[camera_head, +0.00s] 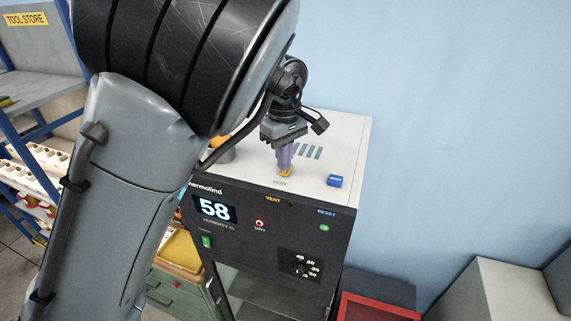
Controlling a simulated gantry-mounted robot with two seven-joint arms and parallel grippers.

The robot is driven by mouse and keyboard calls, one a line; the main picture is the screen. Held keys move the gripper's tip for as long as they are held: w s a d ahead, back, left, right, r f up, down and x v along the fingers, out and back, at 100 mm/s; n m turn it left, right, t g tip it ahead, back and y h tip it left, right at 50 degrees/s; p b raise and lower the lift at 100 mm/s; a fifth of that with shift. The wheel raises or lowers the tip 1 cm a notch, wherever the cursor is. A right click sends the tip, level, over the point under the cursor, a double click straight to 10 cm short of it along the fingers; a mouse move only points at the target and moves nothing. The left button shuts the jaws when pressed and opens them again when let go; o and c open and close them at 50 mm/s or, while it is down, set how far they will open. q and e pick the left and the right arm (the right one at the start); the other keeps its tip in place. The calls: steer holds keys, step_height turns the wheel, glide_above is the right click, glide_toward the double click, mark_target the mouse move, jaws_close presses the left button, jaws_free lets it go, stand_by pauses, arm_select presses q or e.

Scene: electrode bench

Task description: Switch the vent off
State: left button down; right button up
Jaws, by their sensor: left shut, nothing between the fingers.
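A cabinet with a light top (345,143) and a dark front panel stands in the middle of the camera_head view. A yellow vent control (286,172) sits on its top, just behind the printed word VENT. My left gripper (285,170) points down with its purple fingers shut at this control, and nothing shows between them. The fingertips partly cover the control, so its position is hard to read. I cannot tell whether the tips touch it. My right gripper is not in view.
A blue RESET button (334,181) stands on the cabinet top to the right. The front panel has a display (214,209) reading 58 and a dial (300,265). A red-edged box (375,308) is at lower right. Shelving (40,90) stands at left.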

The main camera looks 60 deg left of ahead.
arm_select(q)
steer(key=shift+r+p, duration=0.5)
steer(key=shift+r, duration=0.4)
step_height(320, 180, up, 2)
steer(key=shift+p, duration=0.45)
steer(key=shift+r, duration=1.1)
